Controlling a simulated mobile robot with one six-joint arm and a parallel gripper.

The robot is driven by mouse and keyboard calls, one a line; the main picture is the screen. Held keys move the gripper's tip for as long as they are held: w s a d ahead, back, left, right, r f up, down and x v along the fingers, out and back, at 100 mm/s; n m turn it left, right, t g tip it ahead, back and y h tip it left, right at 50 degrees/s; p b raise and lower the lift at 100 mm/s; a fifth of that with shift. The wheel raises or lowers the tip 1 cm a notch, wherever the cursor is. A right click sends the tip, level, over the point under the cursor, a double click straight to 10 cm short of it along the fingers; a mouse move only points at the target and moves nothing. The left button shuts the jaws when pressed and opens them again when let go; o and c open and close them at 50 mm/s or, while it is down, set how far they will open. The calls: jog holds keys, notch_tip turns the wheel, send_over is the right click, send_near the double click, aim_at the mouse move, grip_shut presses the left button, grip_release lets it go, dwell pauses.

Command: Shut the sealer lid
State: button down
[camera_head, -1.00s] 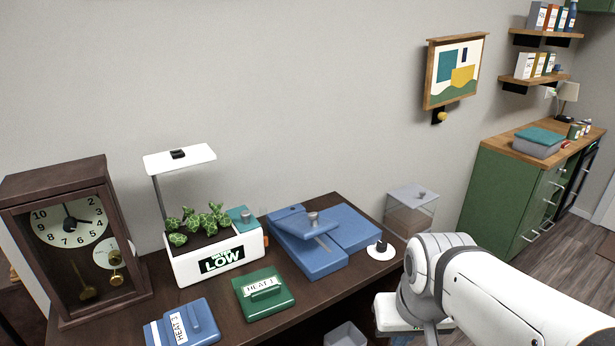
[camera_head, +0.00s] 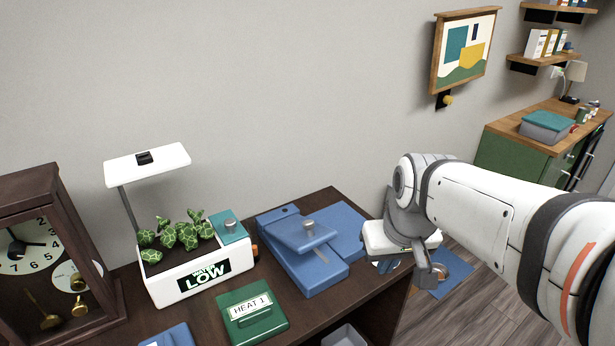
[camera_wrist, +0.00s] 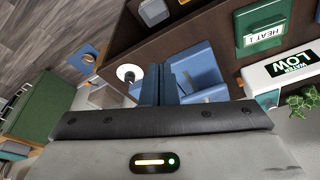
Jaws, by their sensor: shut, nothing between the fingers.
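The blue sealer (camera_head: 318,272) sits on the dark desk, right of the planter. My gripper (camera_head: 430,277) is to the right of the sealer, near the desk's right edge and apart from the lid. In the wrist view my two fingers (camera_wrist: 159,85) are together and empty. The blue sealer (camera_wrist: 203,62) shows behind them, partly covered by the fingers and the gripper body.
A white planter (camera_head: 200,280) with a lamp stands left of the sealer. A green block labelled HEAT 1 (camera_head: 252,315) lies in front. A wooden clock (camera_head: 50,250) is at far left. A small white disc (camera_wrist: 130,73) is near the desk edge. A picture (camera_head: 464,50) hangs behind.

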jog(key=w+a+r+n+y, duration=0.1)
jog(key=w+a+r+n, duration=0.25)
jog(key=w+a, duration=0.4)
jog(key=w+a+r+n+y, duration=0.15)
jog(key=w+a+r, duration=0.3)
jog(key=w, duration=0.55)
send_over(310, 222)
jog(key=w, duration=0.1)
jog(key=shift+t, duration=0.4)
jog(key=f, duration=0.6)
jog(key=a+f, duration=0.1)
jog(key=f, duration=0.2)
jog(key=shift+w, duration=0.2)
jog(key=shift+s+d+f, duration=0.2)
jog(key=shift+s+f, duration=0.05)
jog(key=shift+f, duration=0.35)
jog(key=shift+s+d+f, duration=0.15)
jog(key=shift+s+f, duration=0.05)
jog(key=shift+f, duration=0.35)
jog(key=shift+s+d+f, duration=0.15)
jog(key=shift+f, duration=0.45)
